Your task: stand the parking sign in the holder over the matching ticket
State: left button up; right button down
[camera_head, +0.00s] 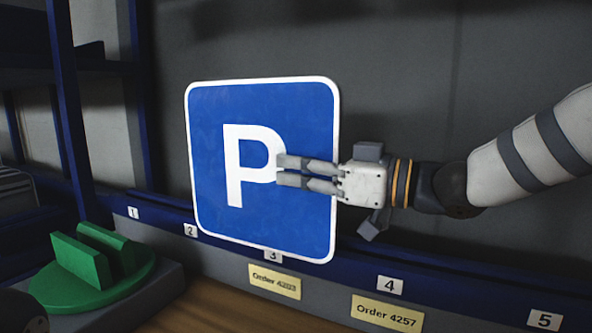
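The parking sign (215,145) is a large blue rounded square with a white rim and a white P. It stands nearly upright at the dark blue rail, its lower edge by label 3 (273,255). The lower right of the sign is in front of the rail. My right gripper (278,171) comes in from the right. Both fingers lie in front of the sign's face, over the P, with a narrow gap between them. I cannot tell whether they touch the sign. My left gripper is not in view.
The holder rail (345,272) bears numbered labels, including 4 (390,285) and 5 (545,320). Below are yellow tickets: one (275,281) under 3, hard to read, and Order 4257 (387,313) near 4. A green slotted round stand (92,268) is at lower left, by blue shelving (66,100).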

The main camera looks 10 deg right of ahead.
jog(key=shift+w+d+r, duration=0.1)
jog(key=shift+r, duration=0.1)
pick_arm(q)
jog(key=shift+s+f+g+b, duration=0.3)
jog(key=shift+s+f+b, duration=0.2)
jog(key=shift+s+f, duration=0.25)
pick_arm(e)
jog(key=w+d, duration=0.4)
jog(key=w, duration=0.3)
jog(key=shift+d+f, duration=0.2)
jog(key=shift+d, duration=0.2)
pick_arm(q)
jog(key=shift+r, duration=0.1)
